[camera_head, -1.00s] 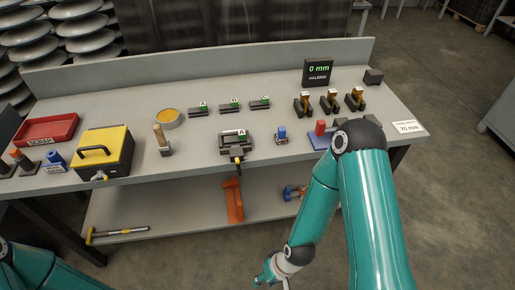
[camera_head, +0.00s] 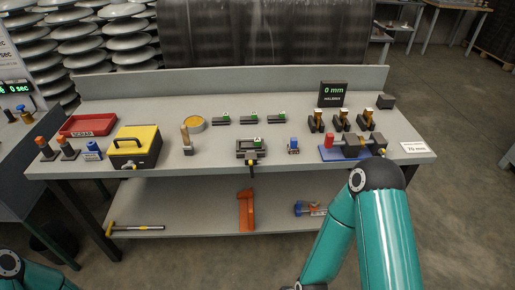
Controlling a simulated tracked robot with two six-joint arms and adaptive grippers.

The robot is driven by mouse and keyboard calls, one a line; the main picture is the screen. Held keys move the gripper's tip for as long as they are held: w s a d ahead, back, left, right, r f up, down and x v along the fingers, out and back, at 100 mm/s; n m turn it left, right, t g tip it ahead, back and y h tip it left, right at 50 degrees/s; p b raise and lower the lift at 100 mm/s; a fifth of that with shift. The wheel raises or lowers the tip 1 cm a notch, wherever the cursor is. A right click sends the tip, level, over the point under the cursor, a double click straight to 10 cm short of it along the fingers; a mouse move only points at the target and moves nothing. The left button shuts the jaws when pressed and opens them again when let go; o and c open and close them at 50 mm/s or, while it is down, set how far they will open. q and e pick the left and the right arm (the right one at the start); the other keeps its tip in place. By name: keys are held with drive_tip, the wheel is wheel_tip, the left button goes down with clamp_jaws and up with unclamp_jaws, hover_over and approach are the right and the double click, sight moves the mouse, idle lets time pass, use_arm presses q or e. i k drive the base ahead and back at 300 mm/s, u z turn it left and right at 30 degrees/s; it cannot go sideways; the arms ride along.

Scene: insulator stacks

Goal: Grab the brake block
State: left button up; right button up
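Three small dark blocks with green-marked tags lie in a row at the back of the grey bench: left block (camera_head: 221,118), middle block (camera_head: 249,117), right block (camera_head: 277,117). A similar tagged block (camera_head: 250,145) sits in a dark fixture nearer the front edge. I cannot tell for sure which of these is the brake block. My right arm comes in at the lower right, in front of the bench, and its gripper is below the picture edge. Only a bit of my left arm shows in the lower left corner; its gripper is out of view.
The bench (camera_head: 215,166) also carries a red tray (camera_head: 87,125), a yellow-lidded box (camera_head: 136,146), a round yellow tin (camera_head: 194,124), a vise-like device (camera_head: 352,146) and a display (camera_head: 332,93) reading 0 mm. An orange tool (camera_head: 246,208) and a hammer (camera_head: 137,228) are on the lower shelf.

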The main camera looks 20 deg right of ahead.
sight(256, 146)
drive_tip(key=u, duration=0.1)
drive_tip(key=i, duration=0.95)
drive_tip(key=z, duration=0.1)
